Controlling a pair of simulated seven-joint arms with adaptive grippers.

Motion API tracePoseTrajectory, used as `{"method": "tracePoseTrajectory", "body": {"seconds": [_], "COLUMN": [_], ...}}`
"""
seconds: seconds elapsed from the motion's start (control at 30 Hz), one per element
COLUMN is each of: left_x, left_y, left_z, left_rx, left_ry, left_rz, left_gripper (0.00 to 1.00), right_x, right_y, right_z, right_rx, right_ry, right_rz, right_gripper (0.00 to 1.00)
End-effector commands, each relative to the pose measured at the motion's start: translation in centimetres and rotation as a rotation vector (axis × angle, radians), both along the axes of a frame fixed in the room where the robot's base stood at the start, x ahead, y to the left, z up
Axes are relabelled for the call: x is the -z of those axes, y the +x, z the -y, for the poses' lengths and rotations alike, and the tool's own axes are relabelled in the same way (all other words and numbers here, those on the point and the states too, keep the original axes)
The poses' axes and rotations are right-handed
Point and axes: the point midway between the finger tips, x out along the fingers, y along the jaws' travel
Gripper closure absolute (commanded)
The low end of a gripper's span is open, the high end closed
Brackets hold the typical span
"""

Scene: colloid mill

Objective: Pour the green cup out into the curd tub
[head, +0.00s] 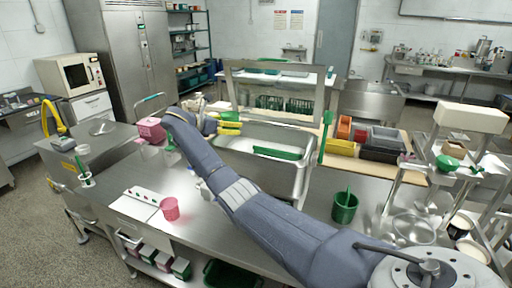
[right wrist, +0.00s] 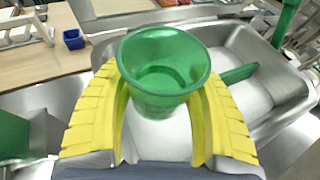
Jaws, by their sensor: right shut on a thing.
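My right gripper (head: 229,126) has its yellow fingers closed around the green cup (right wrist: 165,66), which shows large in the right wrist view. The cup's mouth is open toward the camera; I cannot tell what is in it. In the head view the cup (head: 230,116) shows only as a small green patch at the fingers. The curd tub (head: 295,178) is a large steel basin with pale contents and a green bar in it. The gripper is at the tub's far left corner. In the wrist view the tub (right wrist: 297,97) lies behind and right of the cup. My left gripper is not seen.
A dark green container (head: 345,206) stands right of my arm. A green paddle (head: 325,138) rises at the tub's right end. Coloured bins (head: 343,147) stand beyond it.

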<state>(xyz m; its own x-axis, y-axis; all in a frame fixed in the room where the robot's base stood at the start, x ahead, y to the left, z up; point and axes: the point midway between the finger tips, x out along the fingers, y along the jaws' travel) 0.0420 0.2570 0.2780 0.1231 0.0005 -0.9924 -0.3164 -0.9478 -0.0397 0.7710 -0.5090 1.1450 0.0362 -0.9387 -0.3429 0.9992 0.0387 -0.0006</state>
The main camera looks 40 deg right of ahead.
Motion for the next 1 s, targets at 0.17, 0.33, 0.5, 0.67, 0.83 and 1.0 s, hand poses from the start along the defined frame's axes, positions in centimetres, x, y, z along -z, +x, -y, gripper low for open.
{"method": "tracePoseTrajectory", "body": {"seconds": [0.17, 0.33, 0.5, 0.67, 0.83, 1.0], "left_x": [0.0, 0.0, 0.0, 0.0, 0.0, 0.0], "left_y": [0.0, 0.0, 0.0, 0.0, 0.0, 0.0], "left_z": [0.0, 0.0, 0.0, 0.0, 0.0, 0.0], "left_rx": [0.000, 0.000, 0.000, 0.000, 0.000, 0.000], "left_ry": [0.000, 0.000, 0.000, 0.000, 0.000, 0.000], "left_rz": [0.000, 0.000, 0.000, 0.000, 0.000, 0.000], "left_gripper": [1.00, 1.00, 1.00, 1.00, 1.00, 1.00], "right_x": [-0.5, -0.5, -0.5, -0.1, 0.7, 1.9], "right_y": [-0.5, -0.5, -0.5, -0.6, -1.0, -1.6], "right_z": [0.1, 0.1, 0.1, 0.1, 0.2, 0.2], "right_rx": [0.037, 0.041, 0.039, 0.038, 0.036, 0.036], "right_ry": [0.000, 0.000, 0.000, 0.004, 0.014, 0.029], "right_rz": [0.002, 0.002, 0.003, 0.025, 0.084, 0.174], "right_gripper": [0.74, 0.74, 0.74, 0.74, 0.74, 0.74]}}
